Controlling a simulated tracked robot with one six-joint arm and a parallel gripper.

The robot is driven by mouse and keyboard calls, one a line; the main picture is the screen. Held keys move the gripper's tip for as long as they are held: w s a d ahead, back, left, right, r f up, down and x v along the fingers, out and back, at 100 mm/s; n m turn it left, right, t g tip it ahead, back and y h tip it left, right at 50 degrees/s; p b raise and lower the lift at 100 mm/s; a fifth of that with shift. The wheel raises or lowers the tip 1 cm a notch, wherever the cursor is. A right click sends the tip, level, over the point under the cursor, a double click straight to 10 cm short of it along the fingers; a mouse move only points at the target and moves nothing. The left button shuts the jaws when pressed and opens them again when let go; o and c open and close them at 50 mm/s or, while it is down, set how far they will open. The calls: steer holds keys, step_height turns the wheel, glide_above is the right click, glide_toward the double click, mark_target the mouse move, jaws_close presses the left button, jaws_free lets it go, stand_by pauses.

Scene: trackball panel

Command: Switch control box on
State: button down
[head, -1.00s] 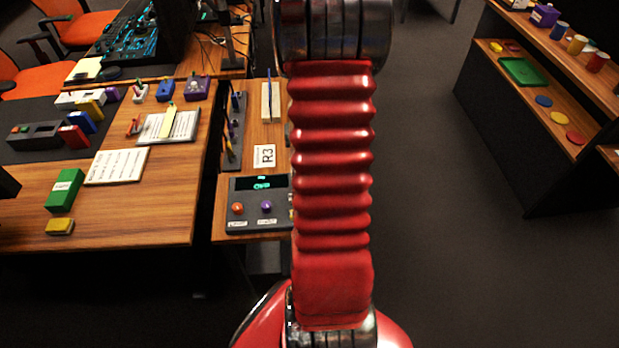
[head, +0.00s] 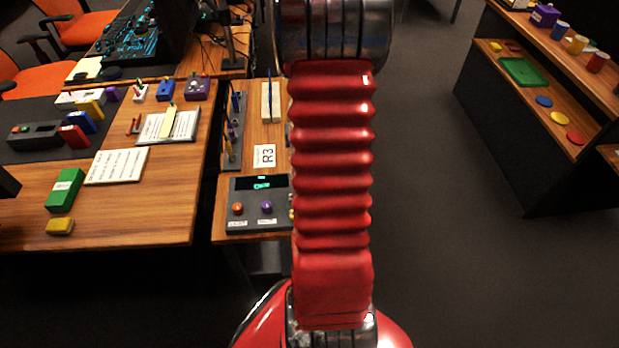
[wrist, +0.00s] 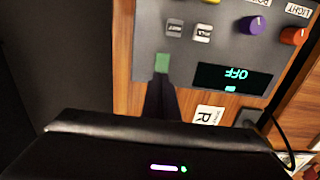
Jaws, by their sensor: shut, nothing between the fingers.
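The control box (head: 249,222) is a dark grey panel on the narrow wooden desk, partly hidden behind my red arm in the head view. In the wrist view the panel (wrist: 209,33) appears upside down. A green square button (wrist: 162,62) lies near the panel's edge, to the left of the display. My gripper (wrist: 162,78) is shut and empty, its dark fingertips right at the green button. I cannot tell whether they touch it. The fingertips are hidden in the head view.
A purple knob (wrist: 254,25), an orange knob (wrist: 293,36) and two small labelled switches (wrist: 203,32) sit on the panel. An R3 label (head: 265,155) lies behind the box. A black cable (wrist: 280,143) runs beside it. The floor right of my arm is clear.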

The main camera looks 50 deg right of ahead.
steer(key=shift+f, duration=0.7)
stand_by(1.1)
step_height(320, 180, up, 7)
stand_by(1.2)
stand_by(0.5)
steer(key=a+r+n+t, duration=0.2)
steer(key=a+r, duration=0.4)
steer(key=a, duration=0.6)
steer(key=s+a+r+n+t, duration=0.1)
steer(key=a+r+n, duration=0.3)
steer(key=a+r, duration=0.3)
steer(key=s+a+r+n+t, duration=0.1)
steer(key=a+r, duration=0.5)
steer(key=a, duration=1.1)
steer(key=n+t, duration=0.1)
steer(key=n, duration=0.1)
steer(key=shift+a+r+n+t, duration=0.3)
steer(key=shift+n, duration=0.1)
steer(key=shift+s, duration=0.1)
